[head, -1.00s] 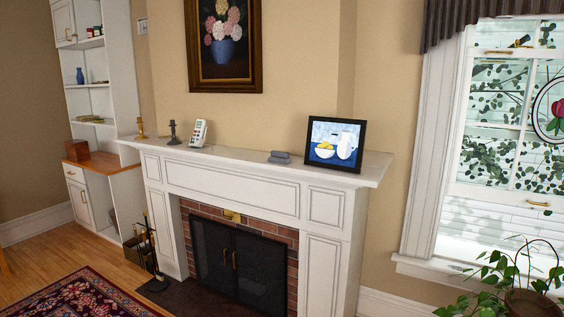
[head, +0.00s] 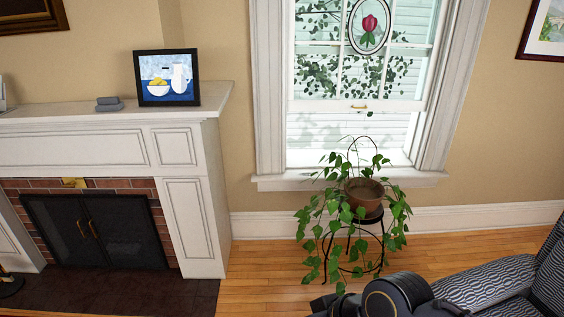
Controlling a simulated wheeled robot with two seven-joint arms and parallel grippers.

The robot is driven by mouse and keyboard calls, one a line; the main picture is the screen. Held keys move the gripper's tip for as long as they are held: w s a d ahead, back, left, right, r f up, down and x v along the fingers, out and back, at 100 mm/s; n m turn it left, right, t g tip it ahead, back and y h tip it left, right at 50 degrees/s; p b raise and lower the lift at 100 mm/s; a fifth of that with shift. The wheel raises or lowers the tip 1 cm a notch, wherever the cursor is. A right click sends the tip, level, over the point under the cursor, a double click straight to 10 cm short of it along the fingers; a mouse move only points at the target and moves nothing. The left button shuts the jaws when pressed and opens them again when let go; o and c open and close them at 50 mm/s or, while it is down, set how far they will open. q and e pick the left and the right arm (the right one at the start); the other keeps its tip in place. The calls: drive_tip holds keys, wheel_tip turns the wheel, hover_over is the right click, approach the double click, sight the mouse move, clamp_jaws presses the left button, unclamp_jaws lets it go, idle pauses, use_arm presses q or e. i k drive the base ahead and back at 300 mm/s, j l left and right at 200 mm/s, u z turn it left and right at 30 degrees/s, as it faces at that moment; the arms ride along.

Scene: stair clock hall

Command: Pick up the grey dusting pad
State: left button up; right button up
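The grey dusting pad (head: 110,107) lies on the white mantel shelf (head: 60,118) at the left of the head view. It looks like a small, low grey block with a raised top part. It sits just left of the framed picture of a jug and a bowl of lemons (head: 167,78), with a small gap between them. Nothing covers the pad. Neither of my grippers is in view.
The fireplace (head: 95,232) with dark doors stands below the mantel. A trailing plant in a pot (head: 363,194) on a black stand is in front of the window. A patterned armchair (head: 490,284) is at lower right. Wooden floor (head: 262,262) between hearth and plant is clear.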

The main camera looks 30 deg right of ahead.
sight(113, 103)
drive_tip(key=i+j+z, duration=0.15)
drive_tip(key=i, duration=0.25)
drive_tip(key=i+j+z, duration=0.1)
drive_tip(key=i, duration=0.3)
drive_tip(key=i+j+z, duration=0.15)
drive_tip(key=i, duration=0.25)
